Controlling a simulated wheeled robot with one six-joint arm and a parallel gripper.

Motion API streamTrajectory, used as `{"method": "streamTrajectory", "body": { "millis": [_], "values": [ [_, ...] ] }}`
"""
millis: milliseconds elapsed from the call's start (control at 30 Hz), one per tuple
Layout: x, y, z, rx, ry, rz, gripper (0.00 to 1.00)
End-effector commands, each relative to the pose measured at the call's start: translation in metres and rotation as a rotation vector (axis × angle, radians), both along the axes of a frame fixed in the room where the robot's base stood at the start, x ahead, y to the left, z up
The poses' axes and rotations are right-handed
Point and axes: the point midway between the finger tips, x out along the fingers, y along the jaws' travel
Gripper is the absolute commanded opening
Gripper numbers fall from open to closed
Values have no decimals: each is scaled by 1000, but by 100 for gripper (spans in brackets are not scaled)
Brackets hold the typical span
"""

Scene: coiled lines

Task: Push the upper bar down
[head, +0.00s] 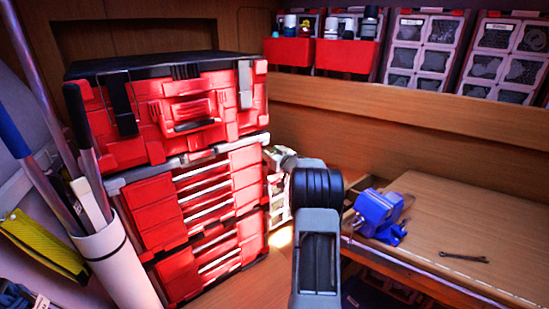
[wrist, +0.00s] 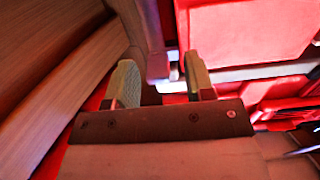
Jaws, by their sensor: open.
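A red tool stack (head: 190,190) with a black lid stands left of centre in the head view. A light grey bar (head: 192,160) runs across its front, below the top case and above the drawers; I take this as the upper bar. In the wrist view a pale horizontal bar (wrist: 262,72) lies under a red panel (wrist: 260,28), right of the fingers; I cannot tell whether it is the same bar. My gripper (wrist: 162,75) is open, with nothing seen between its two fingers. Its fingertips are near the stack; contact is unclear. In the head view my arm largely hides the gripper.
A white tube (head: 115,265) holding long poles stands left of the stack. A workbench (head: 470,215) with a blue vise (head: 378,212) and a wrench (head: 464,257) is at the right. Wooden panels (wrist: 45,70) lie close left of the fingers in the wrist view.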

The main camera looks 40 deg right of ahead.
Motion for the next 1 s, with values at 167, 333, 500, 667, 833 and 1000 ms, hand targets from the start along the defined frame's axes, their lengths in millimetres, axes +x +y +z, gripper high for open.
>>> {"method": "streamTrajectory", "body": {
  "millis": [167,333,500,667,833,1000],
  "values": [
    [-24,0,-1,-1,-1,-2,49],
    [-60,-1,-1,-1,-1,-3,49],
    [-93,-1,-1,-2,0,-3,49],
    [-117,0,0,-1,1,-2,49],
    [-131,0,0,-1,1,0,49],
    [-136,1,1,-1,1,1,49]
  ]
}}
